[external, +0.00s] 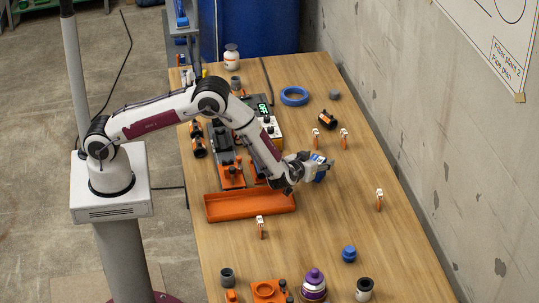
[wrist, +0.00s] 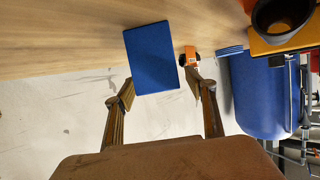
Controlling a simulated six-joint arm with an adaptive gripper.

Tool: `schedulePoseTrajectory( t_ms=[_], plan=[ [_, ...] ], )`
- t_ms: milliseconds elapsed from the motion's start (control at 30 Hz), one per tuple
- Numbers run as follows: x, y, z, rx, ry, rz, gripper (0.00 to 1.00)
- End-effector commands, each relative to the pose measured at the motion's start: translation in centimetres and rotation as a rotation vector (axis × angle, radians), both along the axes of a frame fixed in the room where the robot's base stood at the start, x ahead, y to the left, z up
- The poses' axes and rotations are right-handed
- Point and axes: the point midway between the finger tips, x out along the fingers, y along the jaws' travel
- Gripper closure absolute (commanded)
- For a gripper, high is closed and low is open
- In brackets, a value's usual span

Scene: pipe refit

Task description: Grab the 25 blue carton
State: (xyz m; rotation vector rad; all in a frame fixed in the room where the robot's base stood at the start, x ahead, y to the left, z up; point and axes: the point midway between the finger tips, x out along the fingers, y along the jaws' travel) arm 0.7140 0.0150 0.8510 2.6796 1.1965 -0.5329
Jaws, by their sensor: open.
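The blue carton (wrist: 152,58) shows in the wrist view as a plain blue rectangle, tilted slightly, with its lower edge near my fingertips. I cannot read any "25" on it. My gripper (wrist: 160,84) is open, with one finger to each side of the carton's lower end; whether they touch it I cannot tell. In the external view my gripper (external: 311,163) is over the middle of the wooden table, right of the orange tray. A small blue shape (external: 322,171) at its tip seems to be the carton, partly hidden by the gripper.
The orange tray (external: 250,206) lies left of my gripper. Small orange-and-white clips stand around, one at right (external: 379,199) and one in the wrist view (wrist: 190,58). A blue ring (external: 294,96) lies farther back, a blue cap (external: 349,254) nearer the front. The wall (external: 440,150) borders the table's right.

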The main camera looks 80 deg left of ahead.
Motion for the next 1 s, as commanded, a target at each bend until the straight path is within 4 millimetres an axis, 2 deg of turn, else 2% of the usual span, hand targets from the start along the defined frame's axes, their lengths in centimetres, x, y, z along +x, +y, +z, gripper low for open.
schedulePoseTrajectory(
  t_ms=[100, 267, 667, 867, 1000],
  plan=[
    [0.0, 0.0, 0.0, 0.000, 0.000, 0.000, 0.44],
    [0.0, 0.0, 0.0, 0.000, 0.000, 0.000, 0.86],
    [0.0, 0.0, 0.2, -0.001, -0.001, 0.000, 0.86],
    [0.0, 0.0, 1.2, 0.000, -0.001, 0.000, 0.86],
    [0.0, 0.0, 2.6, -0.001, -0.003, 0.000, 0.86]
  ],
)
